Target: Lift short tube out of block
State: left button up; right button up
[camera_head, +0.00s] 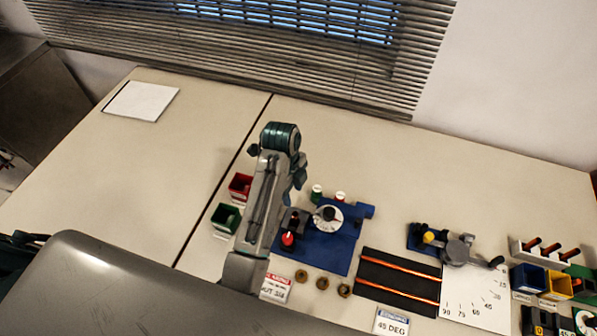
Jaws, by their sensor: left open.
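A white block (522,251) at the right holds several short orange pieces with dark ends (555,248); I cannot tell which of them, if any, is the short tube. Two long copper-coloured tubes (400,264) lie on a black mat (385,278), well left of the block. My left gripper (292,222) is open, over the left part of a blue fixture plate (330,249), far left of the white block. My left arm partly hides its fingers, and I see nothing between them. My right gripper is not in view.
The blue plate carries a round white dial (328,216) and a red knob (288,239). A bending fixture (458,250) stands by a white angle sheet (480,300). Red (241,185) and green (226,218) bins stand left.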

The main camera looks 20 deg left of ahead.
aim_at(294, 215)
pick_arm(q)
jog(key=f, duration=0.3)
jog(key=s+f, duration=0.1)
jog(key=f, duration=0.1)
jog(key=d+f+p, duration=0.1)
jog(key=f, duration=0.2)
jog(key=shift+s+f, duration=0.15)
jog(key=shift+f, duration=0.2)
jog(key=shift+s+f, duration=0.15)
jog(key=shift+f, duration=0.15)
jog(key=shift+s+d+f, duration=0.1)
jog(key=shift+s+f, duration=0.05)
jog(key=shift+f, duration=0.1)
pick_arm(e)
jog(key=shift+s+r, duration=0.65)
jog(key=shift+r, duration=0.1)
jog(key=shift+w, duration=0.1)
pick_arm(q)
jog(key=shift+c, duration=0.6)
jog(key=c, duration=0.7)
grip_shut()
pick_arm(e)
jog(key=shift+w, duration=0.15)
pick_arm(q)
jog(key=shift+s, duration=0.1)
